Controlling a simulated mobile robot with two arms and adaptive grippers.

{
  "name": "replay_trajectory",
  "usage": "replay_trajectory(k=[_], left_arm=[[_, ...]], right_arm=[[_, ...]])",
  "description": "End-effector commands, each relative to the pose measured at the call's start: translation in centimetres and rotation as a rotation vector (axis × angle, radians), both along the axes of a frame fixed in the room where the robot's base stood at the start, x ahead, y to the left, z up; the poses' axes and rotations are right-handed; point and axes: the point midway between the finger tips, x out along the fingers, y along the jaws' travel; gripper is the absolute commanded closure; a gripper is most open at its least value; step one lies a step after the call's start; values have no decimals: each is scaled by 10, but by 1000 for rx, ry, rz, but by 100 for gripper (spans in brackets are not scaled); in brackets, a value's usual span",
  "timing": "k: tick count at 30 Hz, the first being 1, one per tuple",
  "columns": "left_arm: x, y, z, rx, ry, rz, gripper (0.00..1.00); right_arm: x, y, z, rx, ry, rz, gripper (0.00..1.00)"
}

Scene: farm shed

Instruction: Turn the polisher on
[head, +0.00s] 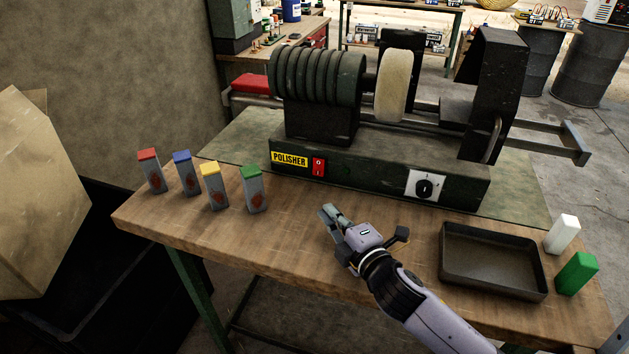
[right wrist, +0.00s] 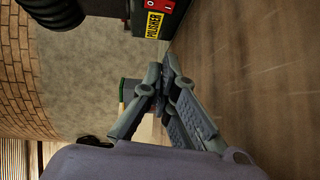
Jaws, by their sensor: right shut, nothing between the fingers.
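The polisher (head: 319,112) stands on the wooden workbench, with a ribbed dark green motor and a cream polishing wheel (head: 391,86). On its front face are a yellow POLISHER label (head: 289,159), a red rocker switch (head: 318,167) and a dial (head: 425,187). The switch also shows at the top edge of the right wrist view (right wrist: 160,4), partly cut off. My right gripper (head: 327,211) is over the bench, in front of the polisher and apart from the switch, below and slightly right of it in the head view. Its fingertips (right wrist: 160,84) are shut and empty. My left gripper is not in view.
Several small grey blocks with coloured tops (head: 215,186) stand on the bench at left. A dark tray (head: 448,275), a white block (head: 562,234) and a green block (head: 576,273) are at right. A cardboard box (head: 40,190) is left of the bench. The bench before the switch is clear.

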Motion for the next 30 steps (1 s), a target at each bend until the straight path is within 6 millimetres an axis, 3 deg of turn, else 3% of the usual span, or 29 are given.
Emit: replay_trajectory(k=[7,14,22,30], left_arm=[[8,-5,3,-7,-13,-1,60],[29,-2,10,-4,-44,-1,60],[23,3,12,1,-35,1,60],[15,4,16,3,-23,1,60]], right_arm=[[11,6,0,3,1,-1,100],[48,25,-2,3,1,-1,100],[90,47,-8,3,3,-1,100],[121,35,-13,2,3,-2,100]])
